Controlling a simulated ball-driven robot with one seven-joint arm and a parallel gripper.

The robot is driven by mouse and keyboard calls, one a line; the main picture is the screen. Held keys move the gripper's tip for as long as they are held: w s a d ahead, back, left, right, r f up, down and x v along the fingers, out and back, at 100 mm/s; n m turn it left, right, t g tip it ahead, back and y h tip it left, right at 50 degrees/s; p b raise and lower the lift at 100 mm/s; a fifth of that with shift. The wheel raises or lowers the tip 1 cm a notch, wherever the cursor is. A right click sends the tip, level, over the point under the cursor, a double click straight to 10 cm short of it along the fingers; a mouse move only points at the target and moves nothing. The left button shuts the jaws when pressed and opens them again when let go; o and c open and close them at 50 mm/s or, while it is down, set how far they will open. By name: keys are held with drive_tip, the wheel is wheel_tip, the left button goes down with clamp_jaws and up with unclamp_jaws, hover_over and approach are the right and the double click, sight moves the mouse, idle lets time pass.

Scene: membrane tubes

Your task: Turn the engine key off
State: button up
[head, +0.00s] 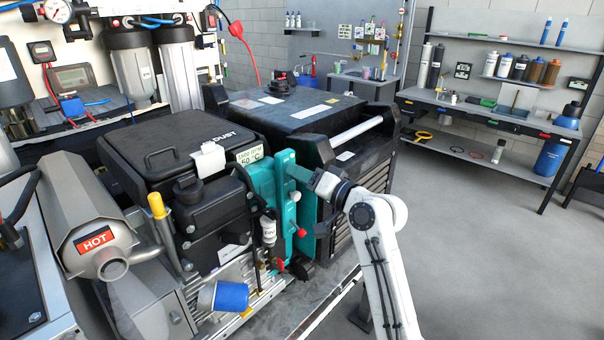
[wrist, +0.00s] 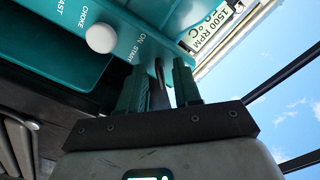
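The engine's teal control panel (head: 285,215) stands upright beside the black engine block in the head view. In the wrist view the panel (wrist: 150,20) fills the top, with the labels "CHOKE", "ON" and "START" and a round white knob (wrist: 101,38). A dark, narrow piece that looks like the key (wrist: 158,88) shows between the fingers, beside the "ON START" lettering. My gripper (wrist: 159,66) has its two teal fingers apart, one on each side of this piece, with visible gaps. In the head view my gripper (head: 299,174) reaches the panel's upper right side and hides the key.
A black case marked "DUST" (head: 180,140) and a muffler labelled "HOT" (head: 95,243) are left of the panel. A blue filter (head: 231,297) sits low in front. A dark generator box (head: 290,110) stands behind. The floor (head: 480,260) at right is clear.

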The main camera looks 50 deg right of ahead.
clamp_jaws()
drive_tip(key=shift+f+n+b, duration=0.15)
drive_tip(key=shift+n+b, duration=0.15)
drive_tip(key=shift+b, duration=0.25)
drive_tip(key=n+b, duration=0.8)
drive_tip(key=shift+b, duration=0.3)
drive_tip(key=shift+n, duration=0.3)
idle(0.3)
unclamp_jaws()
